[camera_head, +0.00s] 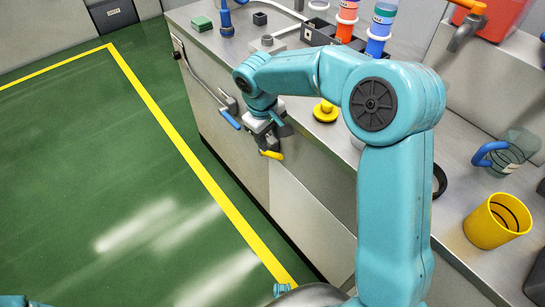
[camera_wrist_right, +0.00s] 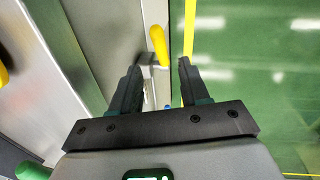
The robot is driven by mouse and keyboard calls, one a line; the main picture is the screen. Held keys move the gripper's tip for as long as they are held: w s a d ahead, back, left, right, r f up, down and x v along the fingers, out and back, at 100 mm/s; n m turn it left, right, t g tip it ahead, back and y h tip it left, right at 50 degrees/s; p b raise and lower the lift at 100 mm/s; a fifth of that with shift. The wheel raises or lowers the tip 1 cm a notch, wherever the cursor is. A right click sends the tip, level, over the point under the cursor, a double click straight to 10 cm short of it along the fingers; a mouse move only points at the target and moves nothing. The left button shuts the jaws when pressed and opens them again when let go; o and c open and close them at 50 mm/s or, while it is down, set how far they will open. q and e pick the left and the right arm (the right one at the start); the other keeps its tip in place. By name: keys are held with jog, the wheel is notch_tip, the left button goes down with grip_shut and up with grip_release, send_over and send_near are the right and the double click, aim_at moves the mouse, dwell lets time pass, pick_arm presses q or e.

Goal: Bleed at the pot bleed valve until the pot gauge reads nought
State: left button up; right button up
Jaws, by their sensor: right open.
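A yellow lever handle (camera_head: 271,154) sticks out from the bench's front face, just below my right gripper (camera_head: 274,135). In the right wrist view the yellow handle (camera_wrist_right: 158,45) lies ahead of and between the two dark fingers of the right gripper (camera_wrist_right: 158,66). The fingers are apart, with nothing between them but the view of the handle; whether either touches it I cannot tell. A blue lever handle (camera_head: 229,119) hangs on a pipe to the left along the same face. I cannot make out the pot gauge or its reading. My left gripper is out of view.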

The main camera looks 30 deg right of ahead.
aim_at(273, 153)
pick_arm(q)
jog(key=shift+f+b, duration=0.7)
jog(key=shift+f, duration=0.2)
pick_arm(e)
jog(key=f, duration=0.3)
jog(key=d+f, duration=0.1)
jog(key=f, duration=0.5)
jog(key=shift+w+d, duration=0.1)
jog(key=shift+d, duration=0.1)
jog(key=shift+c, duration=0.3)
